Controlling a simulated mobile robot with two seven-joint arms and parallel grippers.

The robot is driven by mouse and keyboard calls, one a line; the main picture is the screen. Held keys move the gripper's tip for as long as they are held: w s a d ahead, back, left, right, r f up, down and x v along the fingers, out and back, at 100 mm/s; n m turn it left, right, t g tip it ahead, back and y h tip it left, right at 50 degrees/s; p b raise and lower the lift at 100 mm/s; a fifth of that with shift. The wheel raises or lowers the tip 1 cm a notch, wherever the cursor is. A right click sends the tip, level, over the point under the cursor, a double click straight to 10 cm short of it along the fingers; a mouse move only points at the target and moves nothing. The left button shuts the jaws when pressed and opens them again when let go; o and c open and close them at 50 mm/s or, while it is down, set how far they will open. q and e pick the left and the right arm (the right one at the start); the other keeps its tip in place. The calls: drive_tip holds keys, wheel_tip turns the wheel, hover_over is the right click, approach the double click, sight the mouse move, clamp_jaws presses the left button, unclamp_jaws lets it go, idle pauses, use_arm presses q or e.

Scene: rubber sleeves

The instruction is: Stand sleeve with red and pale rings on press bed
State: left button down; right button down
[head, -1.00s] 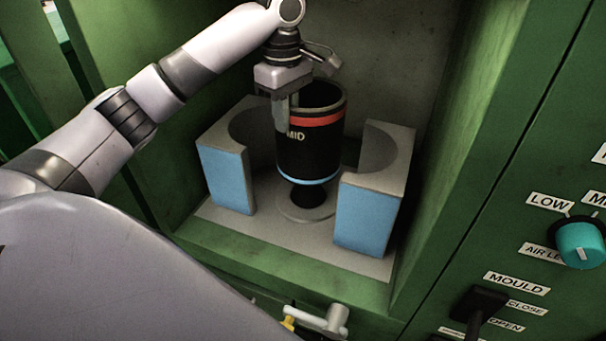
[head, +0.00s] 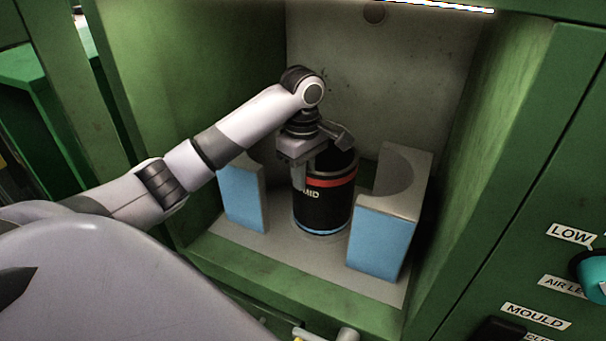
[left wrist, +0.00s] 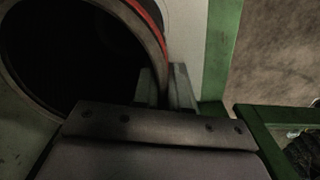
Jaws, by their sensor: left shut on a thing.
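The sleeve (head: 325,212) is a black open cylinder marked MID, with a red ring near its top and a pale blue ring at its bottom. It is upright between the two mould halves. Its lower end is at or very close to the grey press bed (head: 285,254); I cannot tell if it touches. My left gripper (head: 299,178) is shut on the sleeve's upper wall at its left side. The left wrist view shows the sleeve's rim (left wrist: 152,28) and dark inside beside the fingers (left wrist: 165,88). My right gripper is not in view.
The left mould half (head: 242,198) and right mould half (head: 380,238), grey with blue faces, stand apart on either side. Green press walls (head: 480,150) enclose the bay. A control panel with a MOULD label (head: 535,317) and a teal knob (head: 592,270) is at the right.

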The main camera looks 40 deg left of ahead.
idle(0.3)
use_arm(q)
drive_tip(key=c, duration=1.5)
unclamp_jaws()
drive_tip(key=shift+f, duration=0.15)
drive_tip(key=o, duration=0.4)
drive_tip(key=shift+c, duration=0.2)
wheel_tip(320, 180, up, 12)
drive_tip(key=shift+r, duration=0.2)
drive_tip(key=shift+s+d+f, duration=0.1)
drive_tip(key=shift+s, duration=0.05)
